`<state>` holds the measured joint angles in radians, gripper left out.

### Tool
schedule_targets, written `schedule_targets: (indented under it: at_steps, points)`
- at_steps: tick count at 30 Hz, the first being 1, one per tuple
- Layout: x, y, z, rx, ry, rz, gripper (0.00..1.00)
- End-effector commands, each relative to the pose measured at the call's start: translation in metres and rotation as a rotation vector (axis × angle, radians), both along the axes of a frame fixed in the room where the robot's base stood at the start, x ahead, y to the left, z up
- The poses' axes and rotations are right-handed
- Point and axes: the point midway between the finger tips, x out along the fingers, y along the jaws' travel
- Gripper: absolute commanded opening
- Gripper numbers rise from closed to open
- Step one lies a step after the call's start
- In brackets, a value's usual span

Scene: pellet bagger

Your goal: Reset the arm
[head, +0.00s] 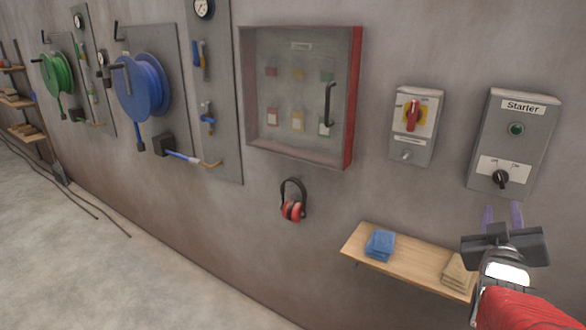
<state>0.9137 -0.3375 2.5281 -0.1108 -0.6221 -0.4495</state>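My gripper (502,214) is at the lower right of the head view, at the end of my red arm. Its two purple fingers stand apart with a gap between them, and nothing shows in the gap. It is in front of the wall, below the grey Starter box (513,143) and over the right end of a wooden shelf (397,261). The Starter box has a green round light or button and a black knob.
A grey box with a red and yellow switch (413,117) hangs left of Starter. A clear-fronted cabinet (299,95), ear defenders (292,200), a blue hose reel (142,88) and a green reel (56,74) line the wall. Blue cloths (380,245) lie on the shelf. The floor at left is mostly clear.

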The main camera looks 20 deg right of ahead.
Motion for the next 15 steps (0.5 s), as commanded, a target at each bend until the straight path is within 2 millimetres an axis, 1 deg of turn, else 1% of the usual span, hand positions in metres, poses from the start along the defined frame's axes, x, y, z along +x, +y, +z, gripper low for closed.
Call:
schedule_targets:
  at_steps: [9, 11, 15]
  points:
    - [0.003, 0.001, 0.0, 0.007, -0.003, 0.005, 0.29]
    - [0.008, 0.004, -0.001, 0.019, -0.01, 0.014, 0.29]
    - [0.026, 0.015, -0.004, 0.081, -0.036, 0.044, 0.29]
